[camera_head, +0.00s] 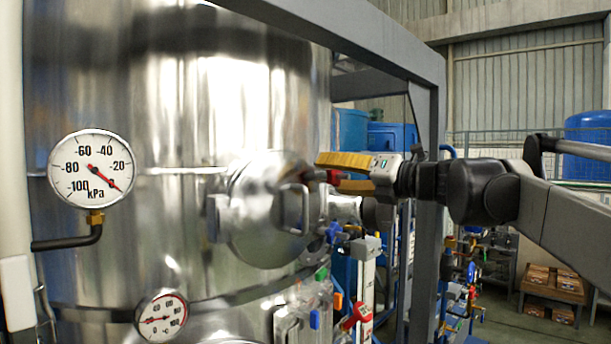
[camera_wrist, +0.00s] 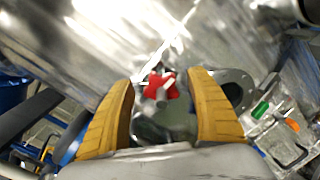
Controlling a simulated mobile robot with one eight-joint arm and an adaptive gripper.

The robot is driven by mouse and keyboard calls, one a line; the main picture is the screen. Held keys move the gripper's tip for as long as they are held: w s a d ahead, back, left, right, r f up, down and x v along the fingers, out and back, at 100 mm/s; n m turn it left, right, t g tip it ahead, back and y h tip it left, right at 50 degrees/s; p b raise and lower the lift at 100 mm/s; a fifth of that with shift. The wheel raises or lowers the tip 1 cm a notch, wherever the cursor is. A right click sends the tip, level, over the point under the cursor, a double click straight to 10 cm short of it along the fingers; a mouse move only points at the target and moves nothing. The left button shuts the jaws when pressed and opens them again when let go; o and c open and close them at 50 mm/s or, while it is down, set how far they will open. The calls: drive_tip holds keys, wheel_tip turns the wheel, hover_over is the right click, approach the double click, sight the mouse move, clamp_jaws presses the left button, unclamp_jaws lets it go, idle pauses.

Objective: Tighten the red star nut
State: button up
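The red star nut (camera_wrist: 161,86) shows in the wrist view, ahead of and between my two yellow fingers. It sits on a small metal fitting at the shiny steel vessel. My gripper (camera_head: 327,172) comes in from the right, beside the vessel's round hatch (camera_head: 265,210). In the wrist view my gripper (camera_wrist: 163,80) is open, with a visible gap on both sides of the nut. Whether the fingertips reach around the nut is hard to tell.
The large steel vessel (camera_head: 190,120) fills the left, with a pressure gauge (camera_head: 92,170) and a lower dial (camera_head: 162,316). A dark grey frame post (camera_head: 428,230) stands close to my arm. Valves with coloured handles (camera_head: 356,316) crowd below the gripper.

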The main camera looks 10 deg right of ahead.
drive_tip(key=v, duration=1.2)
drive_tip(key=s+a+f+n+g+h+b, duration=0.1)
drive_tip(key=s+a+f+n+g+b, duration=0.3)
drive_tip(key=f, duration=1)
drive_tip(key=s+a+f+n+h+b, duration=0.25)
drive_tip(key=f+n+b, duration=0.55)
drive_tip(key=f, duration=0.7)
drive_tip(key=s+a+f+n+g+b, duration=0.2)
drive_tip(key=a+f+n+b, duration=0.35)
drive_tip(key=f, duration=0.85)
drive_tip(key=s+d+f+n+h+b, duration=0.1)
drive_tip(key=s+f+n+b, duration=0.3)
drive_tip(key=f, duration=0.9)
drive_tip(key=s+d+f+n+g+h+b, duration=0.1)
drive_tip(key=s+d+f+n+h+b, duration=0.1)
drive_tip(key=f+n+b, duration=0.6)
drive_tip(key=s+d+f+n+h+b, duration=0.1)
drive_tip(key=s+f+n+h+b, duration=0.3)
drive_tip(key=f, duration=1.4)
drive_tip(key=s+n+b, duration=0.1)
drive_tip(key=n+b, duration=0.2)
drive_tip(key=b, duration=0.2)
drive_tip(key=shift+s+d+f, duration=0.2)
drive_tip(key=shift+s+d, duration=0.2)
